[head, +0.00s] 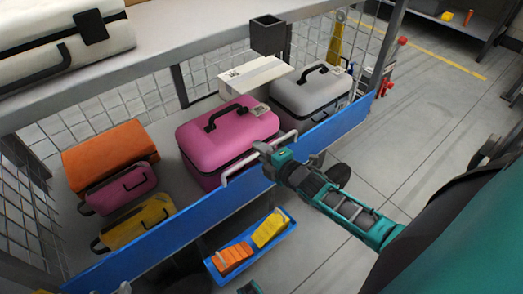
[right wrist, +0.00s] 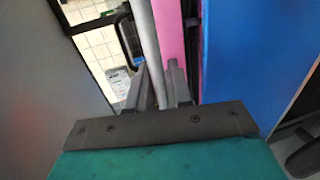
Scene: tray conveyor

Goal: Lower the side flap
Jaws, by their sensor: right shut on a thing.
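The side flap (head: 213,203) is a long blue panel along the near side of the wire-mesh luggage cart. It stands raised on edge, and it also shows as a blue surface in the right wrist view (right wrist: 240,60). A pale metal bar handle (head: 240,167) runs along its upper edge; in the right wrist view the handle (right wrist: 143,40) passes between the fingers. My right gripper (head: 268,152) is shut on this handle, and its fingers (right wrist: 160,92) lie either side of the bar. My left gripper is not clearly seen.
Inside the cart are a pink case (head: 205,140), a grey case (head: 310,92), a white box (head: 250,75) and orange, pink and yellow bags (head: 110,155). A blue tray (head: 222,278) with orange and yellow items sits below the flap. Floor at right (head: 420,110) is clear.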

